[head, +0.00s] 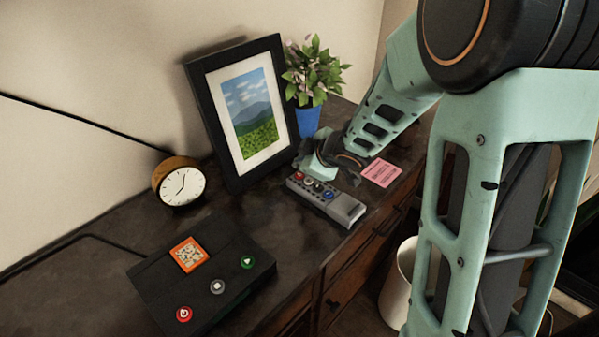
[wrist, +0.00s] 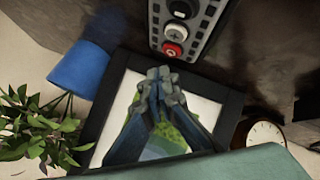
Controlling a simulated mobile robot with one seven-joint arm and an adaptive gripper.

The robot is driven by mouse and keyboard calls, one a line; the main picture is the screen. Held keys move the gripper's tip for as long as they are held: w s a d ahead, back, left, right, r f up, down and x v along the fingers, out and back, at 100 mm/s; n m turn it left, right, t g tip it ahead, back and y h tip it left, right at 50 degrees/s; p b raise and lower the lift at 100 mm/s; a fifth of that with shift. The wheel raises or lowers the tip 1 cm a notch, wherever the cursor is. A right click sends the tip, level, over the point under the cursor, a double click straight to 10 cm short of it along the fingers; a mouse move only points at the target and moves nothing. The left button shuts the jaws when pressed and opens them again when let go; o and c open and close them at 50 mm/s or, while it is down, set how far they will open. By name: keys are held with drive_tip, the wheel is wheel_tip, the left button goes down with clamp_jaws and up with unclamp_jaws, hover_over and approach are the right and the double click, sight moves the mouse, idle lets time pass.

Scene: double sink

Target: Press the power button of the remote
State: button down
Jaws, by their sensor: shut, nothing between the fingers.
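The grey remote (head: 345,208) lies on the dark cabinet top, with a row of round buttons at its far-left end. Its red button (head: 298,176) is at that end; in the wrist view the red button (wrist: 172,50) bears a white mark, beside a grey plus button (wrist: 174,34). My gripper (head: 304,163) is just behind the button end of the remote in the head view. In the wrist view my gripper (wrist: 160,74) has its fingertips together and empty, close to the red button in the picture. Whether they touch the remote cannot be told.
A framed picture (head: 201,90) and a plant in a blue pot (head: 307,121) stand behind the remote. A pink note (head: 381,172) lies to its right. A clock (head: 182,186) and a black box (head: 240,255) with its own red power button (head: 184,314) are left.

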sight(300, 176)
drive_tip(key=shift+r+p, duration=1.95)
drive_tip(key=shift+r, duration=0.25)
